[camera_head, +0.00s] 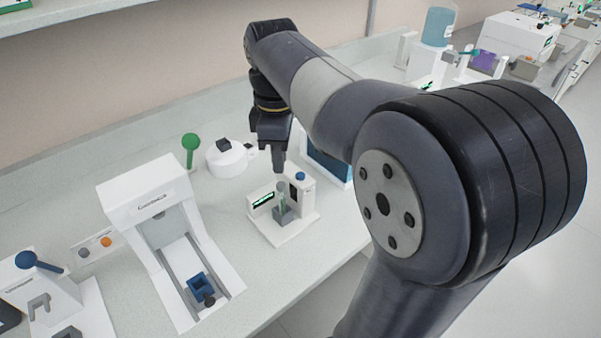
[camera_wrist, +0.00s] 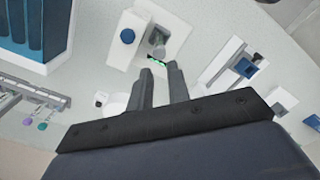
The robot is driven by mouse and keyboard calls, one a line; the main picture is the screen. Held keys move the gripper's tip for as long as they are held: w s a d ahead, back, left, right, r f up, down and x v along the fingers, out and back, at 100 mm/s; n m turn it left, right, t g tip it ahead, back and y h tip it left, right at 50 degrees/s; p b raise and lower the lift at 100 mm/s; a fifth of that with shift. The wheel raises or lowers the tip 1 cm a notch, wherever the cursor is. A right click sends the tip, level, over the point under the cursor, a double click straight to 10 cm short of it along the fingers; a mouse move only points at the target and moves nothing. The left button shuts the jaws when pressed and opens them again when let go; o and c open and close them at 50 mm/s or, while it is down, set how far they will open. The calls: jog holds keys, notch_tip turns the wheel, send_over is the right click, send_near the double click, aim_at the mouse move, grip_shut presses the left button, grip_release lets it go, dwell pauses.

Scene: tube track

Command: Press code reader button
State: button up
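The code reader (camera_head: 288,232) is a small white device on the bench in the middle of the head view, with a lit green display. Its blue button (camera_head: 300,176) is on top of its right post; the button also shows in the wrist view (camera_wrist: 127,36). A clear tube (camera_head: 281,192) seems to stand upright in the reader's grey holder. My gripper (camera_head: 279,166) points down over the reader, and its fingertips appear apart from the button. In the wrist view, my gripper (camera_wrist: 159,70) shows two fingers with a narrow empty gap between them.
A white machine (camera_head: 150,200) with a blue holder stands left of the reader. Behind the reader are a round white device (camera_head: 228,160) and a green-topped stick (camera_head: 190,145). A blue-panelled box (camera_head: 328,168) stands close on the right. Bare bench lies in front of the reader.

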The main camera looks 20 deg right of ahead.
grip_shut()
dwell(1.2)
